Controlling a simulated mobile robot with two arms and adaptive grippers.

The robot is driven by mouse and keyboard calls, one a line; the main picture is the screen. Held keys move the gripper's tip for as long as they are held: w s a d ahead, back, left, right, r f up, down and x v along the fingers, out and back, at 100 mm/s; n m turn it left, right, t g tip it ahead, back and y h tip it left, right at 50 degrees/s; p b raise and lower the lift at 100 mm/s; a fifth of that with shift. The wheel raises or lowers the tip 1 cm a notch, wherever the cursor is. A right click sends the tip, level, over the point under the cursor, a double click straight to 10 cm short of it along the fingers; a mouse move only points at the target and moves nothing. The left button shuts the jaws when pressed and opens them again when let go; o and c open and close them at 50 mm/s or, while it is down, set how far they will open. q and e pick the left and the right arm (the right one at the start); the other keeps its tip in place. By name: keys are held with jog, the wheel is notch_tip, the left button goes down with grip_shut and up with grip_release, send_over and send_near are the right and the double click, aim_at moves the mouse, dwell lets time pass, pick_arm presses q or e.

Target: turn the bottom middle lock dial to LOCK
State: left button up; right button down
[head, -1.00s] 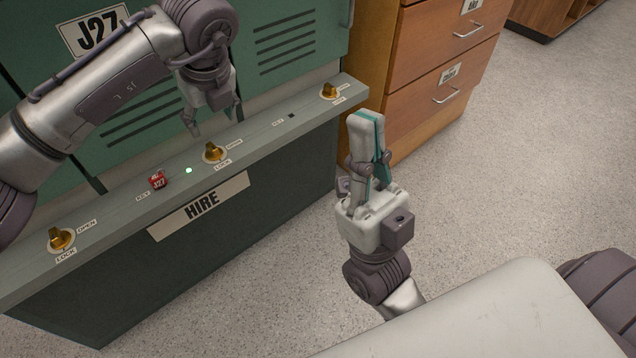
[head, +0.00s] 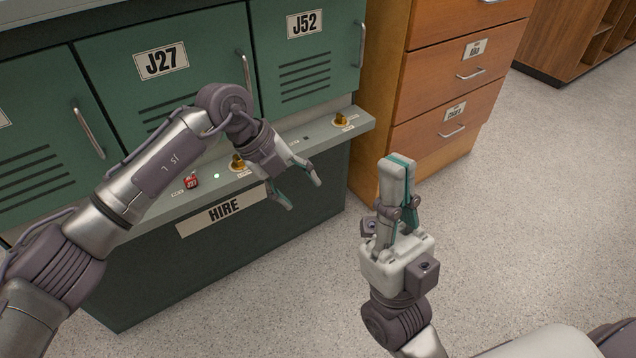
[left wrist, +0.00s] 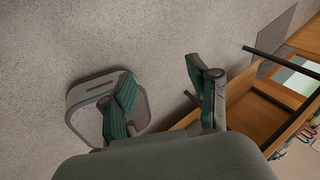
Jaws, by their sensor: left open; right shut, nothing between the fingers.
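The middle lock dial (head: 237,163), a brass knob on a pale round plate, sits on the grey-green ledge (head: 160,210) below locker J27. My left gripper partly covers its right side and labels, so I cannot tell where it points. My left gripper (head: 305,195) is open and empty, in front of the ledge and right of the dial, its fingers pointing down and right. In the left wrist view its fingers (left wrist: 157,88) are spread over the floor. My right gripper (head: 398,162) is shut and empty, pointing up, well right of the ledge.
A red J27 key tag (head: 191,181) and a lit green light (head: 217,176) are left of the dial. Another brass dial (head: 341,120) is at the ledge's right end. A wooden drawer cabinet (head: 435,95) stands right of the lockers. The floor (head: 540,210) at right is clear.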

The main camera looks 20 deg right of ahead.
pick_arm(q)
jog(key=d+h, duration=0.1)
jog(key=s+d+g+h+p, duration=0.1)
jog(key=d+r+h+p, duration=0.1)
jog(key=shift+s+n+h, duration=0.15)
jog(key=shift+n+h, duration=0.25)
jog(key=shift+s+d+g, duration=0.1)
jog(key=shift+g, duration=0.2)
